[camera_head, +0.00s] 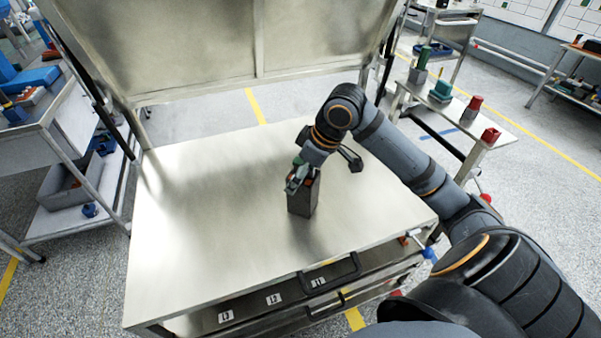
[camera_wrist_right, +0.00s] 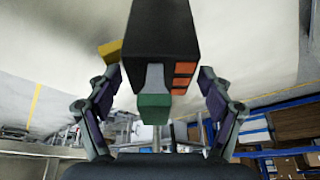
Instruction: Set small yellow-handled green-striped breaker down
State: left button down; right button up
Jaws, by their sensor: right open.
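The breaker (camera_head: 302,202) is a small dark block standing upright on the metal worktop, right of its middle. In the right wrist view the breaker (camera_wrist_right: 160,35) shows orange squares on one side and a green part at its near end. A yellow piece (camera_wrist_right: 110,49) sticks out to its left. My right gripper (camera_head: 302,179) is at the top of the breaker. Its fingers, also in the wrist view (camera_wrist_right: 160,76), are spread, one on each side, with gaps to the block. My left gripper is not in view.
The worktop (camera_head: 200,235) is bare around the breaker, with a raised metal panel (camera_head: 190,50) behind it. Drawers with labels and a black handle (camera_head: 332,279) are at the front. A side table at the right holds red (camera_head: 473,107) and green parts. A shelf cart stands at the left.

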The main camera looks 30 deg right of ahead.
jog(key=shift+d+r, duration=0.15)
jog(key=shift+r, duration=0.3)
jog(key=b+v, duration=0.1)
jog(key=v, duration=1)
jog(key=shift+r+b, duration=0.2)
jog(key=shift+b, duration=0.1)
jog(key=shift+s, duration=0.1)
